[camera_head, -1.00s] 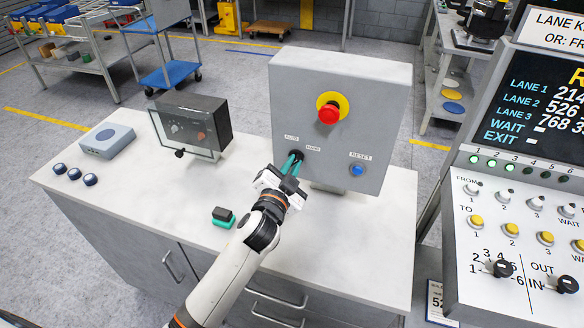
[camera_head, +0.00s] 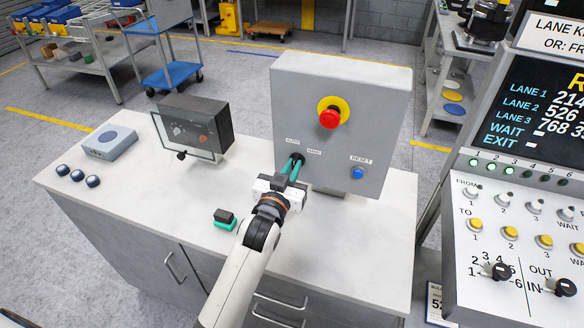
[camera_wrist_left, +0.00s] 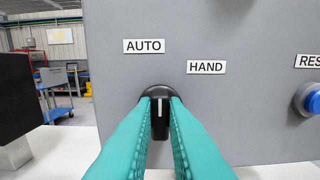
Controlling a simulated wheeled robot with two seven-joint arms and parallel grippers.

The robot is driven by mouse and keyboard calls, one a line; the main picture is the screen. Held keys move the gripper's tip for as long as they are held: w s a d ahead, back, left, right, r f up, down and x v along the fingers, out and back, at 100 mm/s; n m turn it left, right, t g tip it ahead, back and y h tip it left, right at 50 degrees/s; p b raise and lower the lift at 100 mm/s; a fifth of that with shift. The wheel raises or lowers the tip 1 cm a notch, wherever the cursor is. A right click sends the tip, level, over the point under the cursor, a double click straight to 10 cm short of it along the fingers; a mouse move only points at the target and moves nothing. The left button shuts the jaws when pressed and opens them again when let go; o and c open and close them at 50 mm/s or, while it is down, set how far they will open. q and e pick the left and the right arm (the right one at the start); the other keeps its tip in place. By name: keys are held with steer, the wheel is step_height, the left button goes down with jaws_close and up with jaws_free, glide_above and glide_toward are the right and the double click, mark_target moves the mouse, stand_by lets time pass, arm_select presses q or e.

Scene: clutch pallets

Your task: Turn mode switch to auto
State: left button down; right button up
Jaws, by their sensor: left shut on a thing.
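The mode switch is a black knob with a white pointer line on the front of the grey control box (camera_head: 375,85). In the left wrist view the knob (camera_wrist_left: 160,110) stands below and between the AUTO label (camera_wrist_left: 144,46) and the HAND label (camera_wrist_left: 206,67). Its white line points about straight up in that view. My left gripper (camera_head: 292,167) has its teal fingers on either side of the knob and is shut on it; the fingers (camera_wrist_left: 160,125) hide the knob's sides. My right gripper is not in view.
A red emergency button (camera_head: 330,117) on a yellow ring and a blue RESET button (camera_head: 358,172) are on the same box. A clear-fronted dark case (camera_head: 190,128) stands to the left. A small black and teal block (camera_head: 224,219) lies on the worktop.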

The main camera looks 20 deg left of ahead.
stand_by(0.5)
arm_select(q)
steer(key=c, duration=1.5)
jaws_free()
steer(key=shift+o, duration=0.2)
steer(key=s+b, duration=0.2)
steer(key=s, duration=1)
steer(key=shift+a+b, duration=0.2)
steer(key=shift+b, duration=0.1)
